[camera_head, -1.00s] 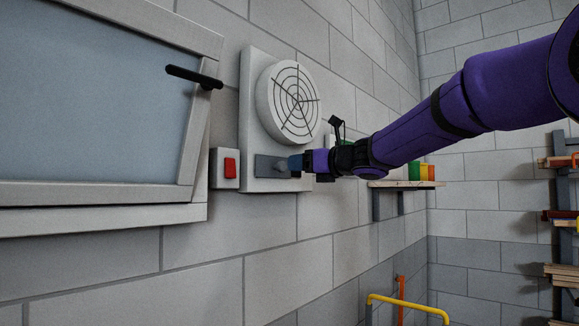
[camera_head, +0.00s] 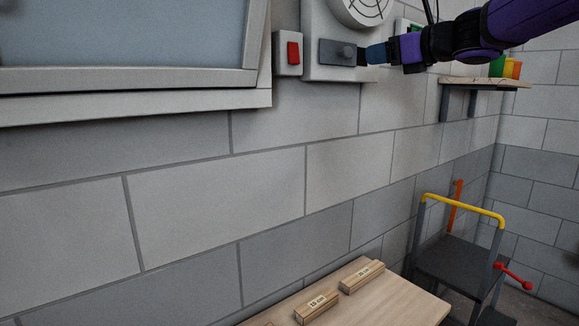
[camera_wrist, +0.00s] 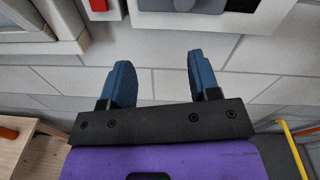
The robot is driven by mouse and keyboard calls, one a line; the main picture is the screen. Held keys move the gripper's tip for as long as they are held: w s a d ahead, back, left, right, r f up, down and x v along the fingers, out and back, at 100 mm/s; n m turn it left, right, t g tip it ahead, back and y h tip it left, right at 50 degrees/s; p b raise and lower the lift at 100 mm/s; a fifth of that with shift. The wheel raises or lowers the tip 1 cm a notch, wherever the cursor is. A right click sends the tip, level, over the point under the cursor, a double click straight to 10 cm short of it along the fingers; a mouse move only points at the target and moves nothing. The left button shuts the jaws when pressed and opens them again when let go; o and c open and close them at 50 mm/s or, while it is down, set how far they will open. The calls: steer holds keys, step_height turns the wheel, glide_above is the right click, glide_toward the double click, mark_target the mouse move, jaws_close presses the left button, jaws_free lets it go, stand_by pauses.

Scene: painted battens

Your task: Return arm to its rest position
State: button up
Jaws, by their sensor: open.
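My purple arm reaches in from the upper right in the head view. My gripper (camera_head: 376,54) is at its end, just right of a grey plate with a knob (camera_head: 338,52) under a round vent (camera_head: 362,8) on the wall. In the wrist view my gripper (camera_wrist: 158,82) shows two blue fingers spread apart with nothing between them. The wall panel's lower edge (camera_wrist: 200,20) lies beyond the fingertips. The head view cannot show clearly whether a fingertip touches the plate.
A red switch (camera_head: 293,53) and a framed window (camera_head: 130,80) are left of the vent. A shelf (camera_head: 485,82) is on the right. Below are a wooden table (camera_head: 400,306) with labelled battens (camera_head: 317,308) and a cart with a yellow handle (camera_head: 462,203). Open space lies before the wall.

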steer(key=s+d+f+n+g+h, duration=0.2)
steer(key=s+f+n+h, duration=0.1)
steer(key=s+f+n, duration=0.5)
steer(key=s+d+f+n+g+h, duration=0.2)
steer(key=s+f+n, duration=0.7)
steer(key=s, duration=0.5)
steer(key=s+d+f+n+g+h, duration=0.3)
steer(key=s+f+n+g+h, duration=0.1)
steer(key=s+f+n, duration=0.5)
steer(key=shift+s+h, duration=0.6)
steer(key=shift+s, duration=0.6)
